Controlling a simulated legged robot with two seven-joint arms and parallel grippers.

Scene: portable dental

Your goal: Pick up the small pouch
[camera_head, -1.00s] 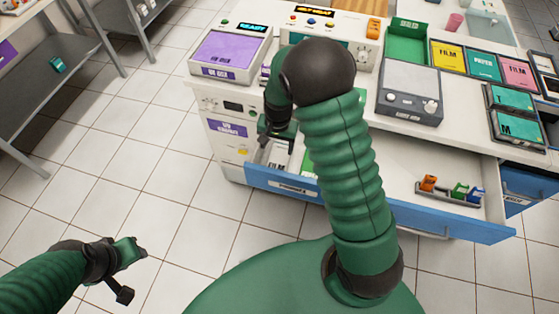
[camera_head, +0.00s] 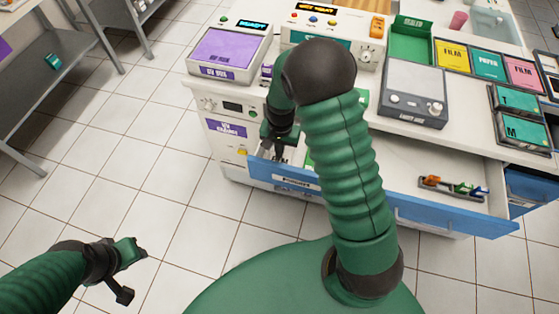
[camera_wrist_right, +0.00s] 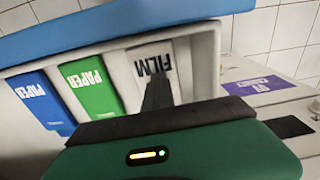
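In the right wrist view, pouches stand in a row in an open drawer: a blue PAPER pouch (camera_wrist_right: 40,98), a green PAPER pouch (camera_wrist_right: 90,90) and a grey-white FILM pouch (camera_wrist_right: 139,58). Their sizes are hard to compare, and no small label is readable. My right gripper (camera_wrist_right: 157,92) has a dark finger directly in front of the FILM pouch; whether it touches is unclear. In the head view my right gripper (camera_head: 280,148) reaches down into the drawer's left end. Its finger gap is hidden. My left gripper (camera_head: 138,255) hangs over the floor, away from the counter.
The blue drawer front (camera_head: 400,212) and its walls surround the right gripper closely. A tray of small coloured items (camera_head: 453,188) lies at the drawer's right. Above are a purple-topped device (camera_head: 225,48), a grey device (camera_head: 412,95) and coloured boxes (camera_head: 487,65).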

